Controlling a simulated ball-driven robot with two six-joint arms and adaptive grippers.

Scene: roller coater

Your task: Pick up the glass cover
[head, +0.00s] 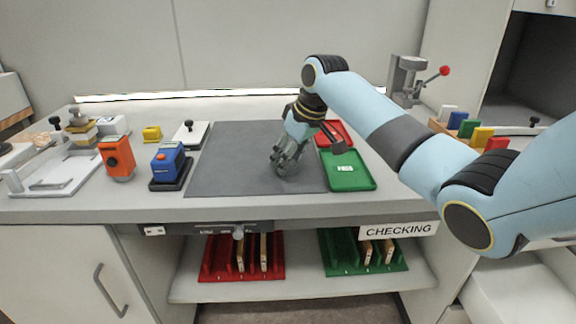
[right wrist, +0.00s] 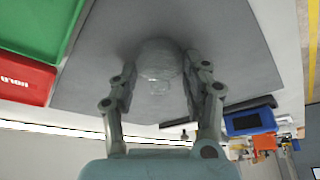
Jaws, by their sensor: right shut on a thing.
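The glass cover (right wrist: 158,64) is a clear, rounded, see-through piece. In the right wrist view it sits between the two fingers of my right gripper (right wrist: 163,84), which is shut on it. In the head view my right gripper (head: 286,160) points down over the dark grey mat (head: 232,160). The cover hardly shows there, being clear and mostly hidden by the fingers. I cannot tell whether it touches the mat. My left gripper is not in view.
A green tray (head: 347,184) and a red tray (head: 327,140) lie just right of the gripper. A blue device (head: 168,163) and an orange device (head: 118,158) stand left of the mat. The mat's left part is clear. Colored blocks (head: 467,128) stand at the right.

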